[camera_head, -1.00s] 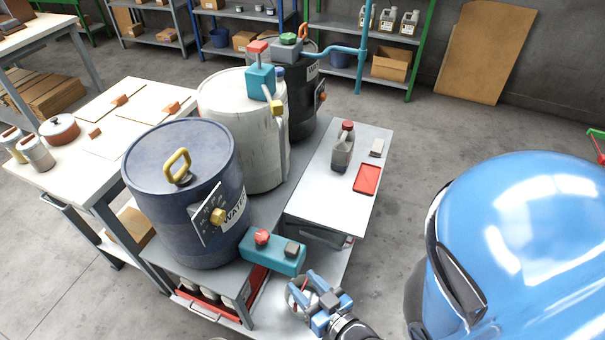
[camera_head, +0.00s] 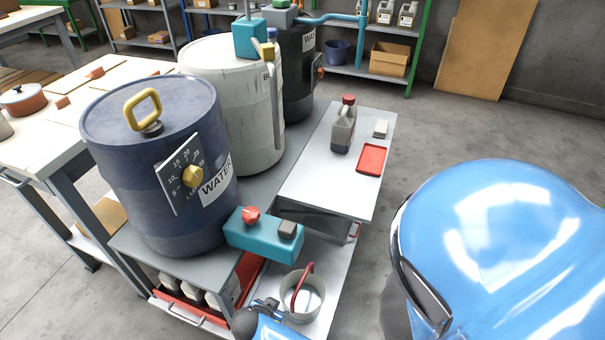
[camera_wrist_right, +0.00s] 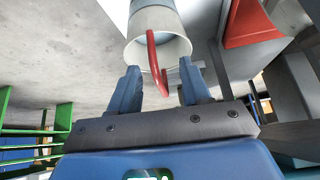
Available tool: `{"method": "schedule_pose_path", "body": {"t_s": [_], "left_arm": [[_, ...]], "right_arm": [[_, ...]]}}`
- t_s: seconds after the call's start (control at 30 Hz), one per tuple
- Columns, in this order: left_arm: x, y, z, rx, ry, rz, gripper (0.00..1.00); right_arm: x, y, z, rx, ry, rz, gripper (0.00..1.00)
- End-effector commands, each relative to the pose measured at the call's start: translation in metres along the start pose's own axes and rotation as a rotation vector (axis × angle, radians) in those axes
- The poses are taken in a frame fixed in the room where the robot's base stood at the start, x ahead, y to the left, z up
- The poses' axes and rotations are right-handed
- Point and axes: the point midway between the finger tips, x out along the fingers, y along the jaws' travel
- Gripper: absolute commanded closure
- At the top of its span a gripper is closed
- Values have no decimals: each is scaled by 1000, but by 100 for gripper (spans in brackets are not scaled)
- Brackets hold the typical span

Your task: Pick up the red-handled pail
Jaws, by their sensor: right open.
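The pail (camera_head: 313,302) is a light grey metal bucket with a red arched handle (camera_head: 302,286). It stands on the low shelf at the front, below the teal box. The pail shows in the right wrist view (camera_wrist_right: 158,22), with its handle (camera_wrist_right: 156,62) reaching into the gap between my fingers. My right gripper (camera_wrist_right: 161,86) is open around the handle's outer part, with no visible grip on it. In the head view only part of my right gripper shows at the bottom edge, beside the pail's left. My left gripper is not in view.
A teal box (camera_head: 264,236) with a red knob sits just behind the pail. A blue water drum (camera_head: 150,165) stands to the left. A side table (camera_head: 335,185) holds a red-capped jug (camera_head: 343,128) and a red tray (camera_head: 371,159).

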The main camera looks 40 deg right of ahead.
Motion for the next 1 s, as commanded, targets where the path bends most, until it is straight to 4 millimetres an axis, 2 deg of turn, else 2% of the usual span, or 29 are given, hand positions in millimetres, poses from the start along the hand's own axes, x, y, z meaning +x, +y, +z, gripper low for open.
{"method": "schedule_pose_path", "body": {"t_s": [0.03,0.23,0.7,1.0], "left_arm": [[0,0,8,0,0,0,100],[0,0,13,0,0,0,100],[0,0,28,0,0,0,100],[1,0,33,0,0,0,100]], "right_arm": [[5,-2,3,21,9,21,53],[11,-1,-6,67,28,64,53],[51,7,-72,70,27,65,53],[62,8,-93,65,27,62,53]]}}
